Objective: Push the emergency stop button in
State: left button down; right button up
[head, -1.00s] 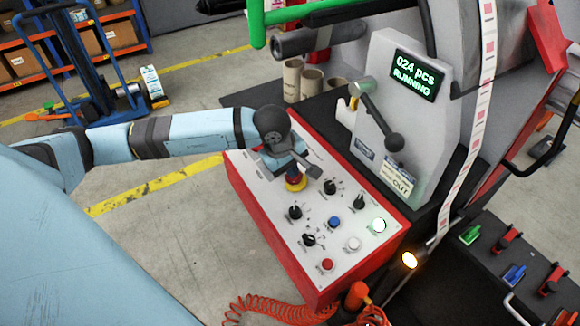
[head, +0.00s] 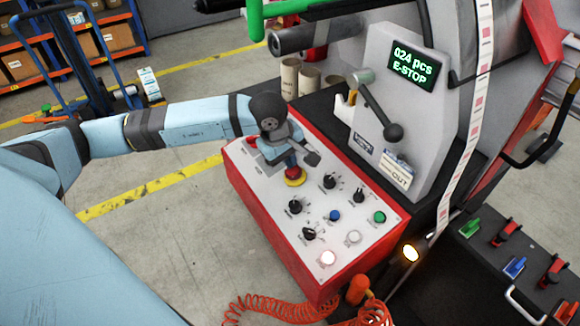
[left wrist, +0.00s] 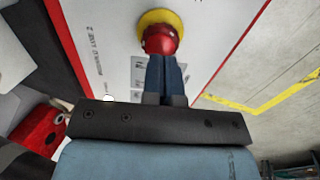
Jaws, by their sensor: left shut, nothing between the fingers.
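The emergency stop button is a red mushroom head on a yellow collar (head: 295,178) at the far end of the white control panel (head: 265,185). In the left wrist view the red button (left wrist: 160,40) shows directly ahead of the fingertips. My left gripper (head: 291,163) is shut and empty, and its fingertips (left wrist: 164,62) are at the button's head, apparently touching it. In the head view the gripper hides most of the red head. The display (head: 412,70) reads "024 pcs E-STOP". My right gripper is not in view.
The panel also carries black knobs (head: 296,206), a blue button (head: 334,216), a green button (head: 379,217) and a lit whitish button (head: 327,258). A black-knobbed lever (head: 393,131) stands beyond the panel. Cardboard cores (head: 290,78) stand behind. An orange coiled hose (head: 265,308) hangs in front.

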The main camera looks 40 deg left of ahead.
pick_arm(q)
jog(key=v, duration=1.1)
jog(key=shift+r+b, duration=0.2)
jog(key=shift+b, duration=0.2)
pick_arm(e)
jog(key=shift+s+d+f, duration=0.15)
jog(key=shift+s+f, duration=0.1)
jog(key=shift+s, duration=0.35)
